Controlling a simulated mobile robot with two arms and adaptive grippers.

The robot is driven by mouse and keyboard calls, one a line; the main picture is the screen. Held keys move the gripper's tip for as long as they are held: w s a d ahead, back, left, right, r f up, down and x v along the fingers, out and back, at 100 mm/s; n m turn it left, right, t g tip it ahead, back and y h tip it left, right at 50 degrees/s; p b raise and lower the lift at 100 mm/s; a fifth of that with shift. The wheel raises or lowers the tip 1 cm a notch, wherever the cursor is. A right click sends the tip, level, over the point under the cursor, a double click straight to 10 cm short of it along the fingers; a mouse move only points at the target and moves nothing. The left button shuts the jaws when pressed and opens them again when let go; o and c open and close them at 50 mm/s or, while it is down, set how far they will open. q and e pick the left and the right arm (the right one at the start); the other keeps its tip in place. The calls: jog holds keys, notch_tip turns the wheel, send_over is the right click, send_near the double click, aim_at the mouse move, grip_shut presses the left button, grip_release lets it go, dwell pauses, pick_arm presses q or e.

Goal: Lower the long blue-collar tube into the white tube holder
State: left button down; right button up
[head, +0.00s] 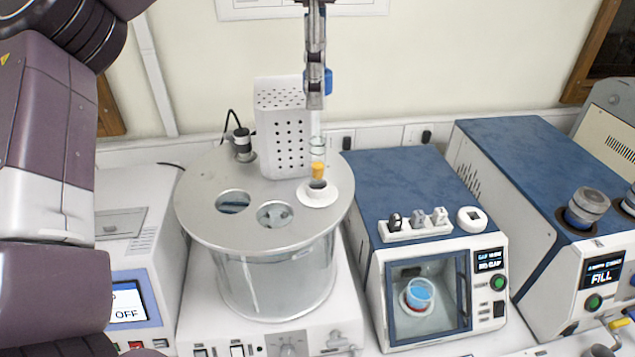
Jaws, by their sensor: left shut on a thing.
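My left gripper (315,98) hangs at the top middle of the head view, pointing down. It is shut on the long blue-collar tube. A bit of the blue collar (328,82) shows beside the fingers. The clear glass of the tube (317,145) hangs upright below them, with an orange part (317,170) near its lower end. The white tube holder (318,196) is a round ring with a dark opening at the right of the round metal lid. The tube's lower end appears right over this opening; I cannot tell whether it is inside.
The metal lid (200,205) of the glass bath has two other round openings. A white perforated box (284,130) stands close behind the tube. A blue-topped machine (395,175) with small parts on top is to the right, and a larger blue-topped machine (530,160) is beyond it.

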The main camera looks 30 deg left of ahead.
aim_at(316, 126)
pick_arm(q)
jog(key=shift+a, duration=0.15)
jog(key=shift+f, duration=0.15)
dwell(0.4)
jog(key=shift+f+b, duration=0.6)
jog(key=shift+f, duration=0.75)
jog(key=shift+b, duration=0.3)
jog(key=shift+f+b, duration=0.9)
jog(key=shift+f, duration=0.45)
jog(key=shift+f+b, duration=0.4)
jog(key=shift+f, duration=0.25)
